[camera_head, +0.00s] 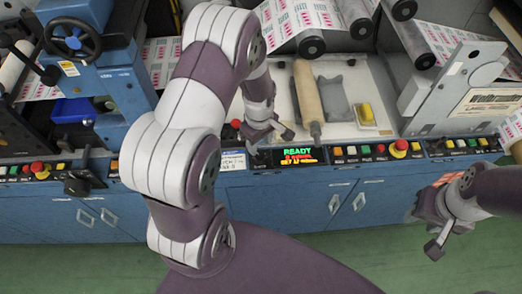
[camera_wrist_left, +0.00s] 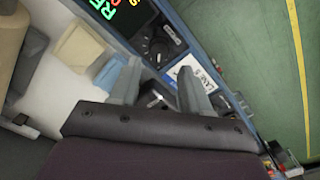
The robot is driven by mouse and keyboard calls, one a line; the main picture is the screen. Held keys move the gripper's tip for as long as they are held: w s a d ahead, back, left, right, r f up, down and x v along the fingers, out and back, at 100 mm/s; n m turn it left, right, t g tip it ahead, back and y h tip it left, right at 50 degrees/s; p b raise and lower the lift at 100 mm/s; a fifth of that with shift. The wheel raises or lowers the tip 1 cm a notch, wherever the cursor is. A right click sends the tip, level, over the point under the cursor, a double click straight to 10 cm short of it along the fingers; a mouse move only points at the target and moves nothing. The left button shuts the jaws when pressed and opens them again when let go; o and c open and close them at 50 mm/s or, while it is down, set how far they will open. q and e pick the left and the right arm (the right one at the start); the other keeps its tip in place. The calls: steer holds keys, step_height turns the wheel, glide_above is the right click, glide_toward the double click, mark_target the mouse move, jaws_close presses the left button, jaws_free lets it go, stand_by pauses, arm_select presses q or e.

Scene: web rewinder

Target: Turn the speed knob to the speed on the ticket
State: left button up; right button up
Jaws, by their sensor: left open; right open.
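The speed knob (camera_wrist_left: 158,47) is a black dial on the blue console, beside the lit display, in the left wrist view. The display (camera_head: 298,155) shows green "READY" above red characters that I cannot read surely. My right gripper (camera_head: 448,236) is open and empty, in front of the cabinets at right.
A tan roller (camera_head: 307,95) and a yellow block (camera_head: 366,113) lie on the pale bed behind the console. Several coloured buttons and a red emergency button (camera_head: 399,148) line the console. A blue press with a handwheel (camera_head: 73,40) stands left. Green floor is clear in front.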

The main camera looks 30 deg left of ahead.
mark_target(260, 155)
arm_select(q)
step_height(260, 155, down, 5)
steer(key=shift+w+f, duration=0.1)
steer(key=shift+s+a+f, duration=0.1)
steer(key=shift+s+f, duration=0.1)
steer(key=shift+f, duration=0.3)
steer(key=shift+w+f, duration=0.15)
steer(key=shift+w, duration=0.05)
steer(key=c, duration=0.8)
steer(key=shift+o, duration=0.2)
steer(key=shift+m, duration=0.4)
steer(key=shift+m+p, duration=0.3)
steer(key=shift+m, duration=2.1)
steer(key=shift+w, duration=0.1)
